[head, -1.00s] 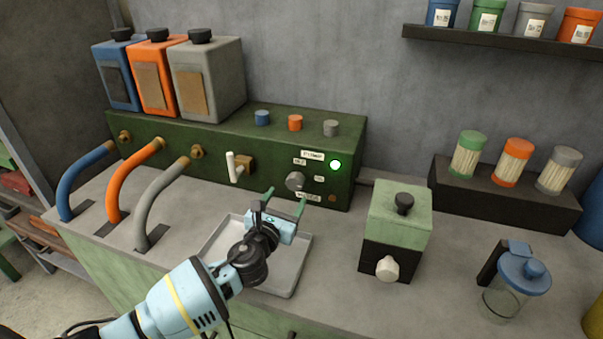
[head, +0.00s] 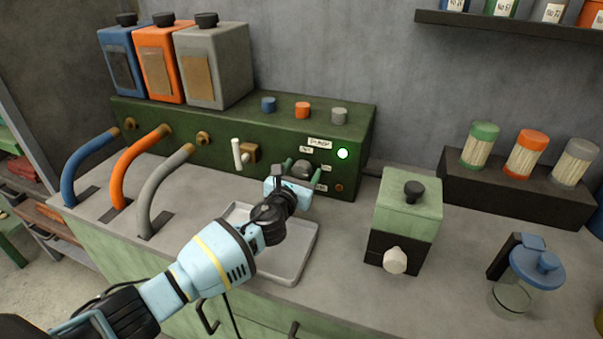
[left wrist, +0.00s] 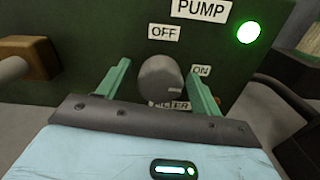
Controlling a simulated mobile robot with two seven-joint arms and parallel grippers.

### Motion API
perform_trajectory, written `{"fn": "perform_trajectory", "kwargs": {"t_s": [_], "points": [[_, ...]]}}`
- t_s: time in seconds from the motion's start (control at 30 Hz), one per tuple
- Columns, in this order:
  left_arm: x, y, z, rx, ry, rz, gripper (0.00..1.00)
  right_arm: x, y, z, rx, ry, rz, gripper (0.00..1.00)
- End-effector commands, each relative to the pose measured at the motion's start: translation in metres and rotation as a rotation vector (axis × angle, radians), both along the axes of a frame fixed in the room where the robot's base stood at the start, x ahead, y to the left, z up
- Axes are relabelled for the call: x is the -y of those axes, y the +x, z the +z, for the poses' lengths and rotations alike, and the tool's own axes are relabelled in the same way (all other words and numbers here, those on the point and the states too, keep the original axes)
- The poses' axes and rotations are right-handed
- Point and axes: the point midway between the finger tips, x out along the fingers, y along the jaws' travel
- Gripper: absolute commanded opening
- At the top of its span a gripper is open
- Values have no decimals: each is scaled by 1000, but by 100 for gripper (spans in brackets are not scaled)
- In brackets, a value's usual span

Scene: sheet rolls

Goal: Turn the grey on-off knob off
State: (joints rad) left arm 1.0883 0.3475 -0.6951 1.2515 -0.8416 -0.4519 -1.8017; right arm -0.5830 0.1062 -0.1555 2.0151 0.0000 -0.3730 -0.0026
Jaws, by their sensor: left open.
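The grey on-off knob (left wrist: 160,78) is on the front of the green machine (head: 220,135), under the PUMP label (left wrist: 201,9). Its light mark points toward the ON label (left wrist: 201,71) at lower right; the OFF label (left wrist: 164,32) is above it. The green lamp (left wrist: 249,30) is lit, also in the head view (head: 343,154). My left gripper (head: 302,168) is open, its green fingers on either side of the knob in the left wrist view (left wrist: 158,85). I cannot tell whether they touch it. In the head view the gripper partly hides the knob. My right gripper is not in view.
A white lever (head: 238,153) sticks out left of the knob. A grey tray (head: 300,262) lies below my left gripper. A green-and-black box (head: 408,215) and a blue-lidded jar (head: 530,275) stand to the right. Three curved hoses (head: 130,165) are at the left.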

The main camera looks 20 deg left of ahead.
Motion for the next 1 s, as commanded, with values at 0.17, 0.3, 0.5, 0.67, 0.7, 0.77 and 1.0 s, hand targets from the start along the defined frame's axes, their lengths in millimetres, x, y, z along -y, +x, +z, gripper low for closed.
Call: {"fn": "perform_trajectory", "kwargs": {"t_s": [0.17, 0.3, 0.5, 0.67, 0.7, 0.77, 1.0], "points": [[0, 1, 0, 0, 0, 0, 65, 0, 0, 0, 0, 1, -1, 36], [0, 1, 1, 0, -1, 0, 57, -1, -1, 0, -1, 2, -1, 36], [0, 1, 0, 0, 0, 0, 31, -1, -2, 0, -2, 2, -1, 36], [0, 0, 0, 0, -1, 0, 20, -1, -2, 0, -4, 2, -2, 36], [0, 0, 0, 0, -3, 0, 20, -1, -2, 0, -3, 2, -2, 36], [0, 0, 0, 0, -9, 0, 20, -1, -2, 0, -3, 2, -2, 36], [1, 0, 0, -4, -91, 0, 20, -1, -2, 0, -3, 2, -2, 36]]}}
